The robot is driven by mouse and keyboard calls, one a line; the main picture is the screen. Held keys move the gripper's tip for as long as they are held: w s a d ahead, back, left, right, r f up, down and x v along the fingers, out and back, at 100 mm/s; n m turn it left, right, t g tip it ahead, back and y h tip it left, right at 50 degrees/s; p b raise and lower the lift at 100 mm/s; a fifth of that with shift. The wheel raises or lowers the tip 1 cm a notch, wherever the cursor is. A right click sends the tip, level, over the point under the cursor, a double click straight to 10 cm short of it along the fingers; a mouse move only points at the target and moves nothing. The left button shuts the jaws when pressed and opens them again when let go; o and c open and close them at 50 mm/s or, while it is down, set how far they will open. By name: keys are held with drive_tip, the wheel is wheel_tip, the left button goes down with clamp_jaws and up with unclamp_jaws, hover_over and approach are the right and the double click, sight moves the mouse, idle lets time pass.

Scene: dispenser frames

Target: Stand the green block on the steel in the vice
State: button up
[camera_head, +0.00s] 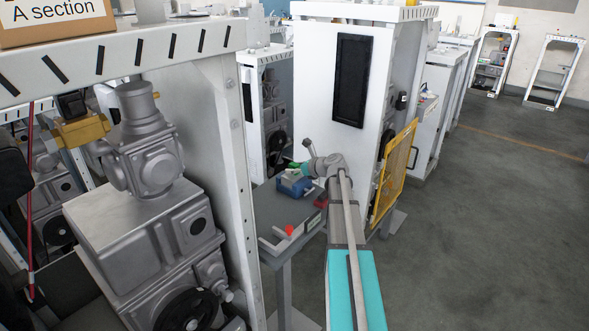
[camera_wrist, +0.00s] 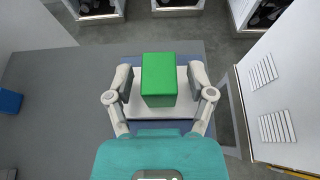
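The green block (camera_wrist: 159,75) is in the middle of the wrist view, seen from above, over a pale steel piece (camera_wrist: 131,110). The steel lies over the blue vice (camera_wrist: 188,126), of which only edges show there. The block seems to rest on the steel, though its base is mostly hidden. My gripper (camera_wrist: 162,80) has one finger on each side of the block, with a narrow gap on both sides. In the head view the vice (camera_head: 294,187) stands on the bench, with the green block (camera_head: 293,165) small above it by my gripper.
The grey bench (camera_head: 275,210) carries a pale bracket (camera_head: 279,244) with a red piece (camera_head: 289,230), and a dark red item (camera_head: 321,202). A white cabinet (camera_head: 317,65) stands behind. A blue object (camera_wrist: 10,101) lies at the wrist view's left. Bare bench separates it from the vice.

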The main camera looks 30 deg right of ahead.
drive_tip(key=shift+r, duration=0.15)
drive_tip(key=shift+s+d+r+p, duration=0.15)
drive_tip(key=shift+s+r+p, duration=0.15)
drive_tip(key=shift+s+p, duration=0.2)
drive_tip(key=p+v, duration=0.4)
drive_tip(key=v, duration=0.6)
drive_tip(key=shift+s+d, duration=0.15)
drive_tip(key=shift+s, duration=0.25)
idle(0.4)
